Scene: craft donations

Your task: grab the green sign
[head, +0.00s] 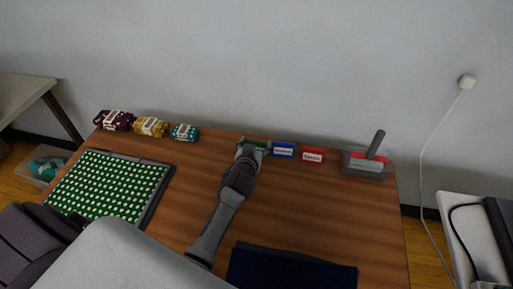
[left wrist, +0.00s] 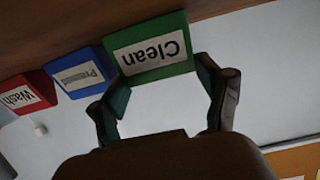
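The green sign (head: 257,142) stands near the back of the wooden table, partly hidden by my left gripper (head: 252,150). In the left wrist view, which is upside down, the green sign (left wrist: 150,48) carries a white label reading "Clean". My left gripper (left wrist: 163,88) is open at the sign, its two fingers apart with the lower part of the sign's picture between them. I cannot tell whether the fingers touch it. My right gripper is not in view.
A blue sign (head: 283,149) and a red sign (head: 312,154) stand just right of the green one. Patterned bundles (head: 150,127) line the back left. A green dotted mat (head: 108,187), a dark folded cloth (head: 290,268) and a grey tray with a handle (head: 366,164) also occupy the table.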

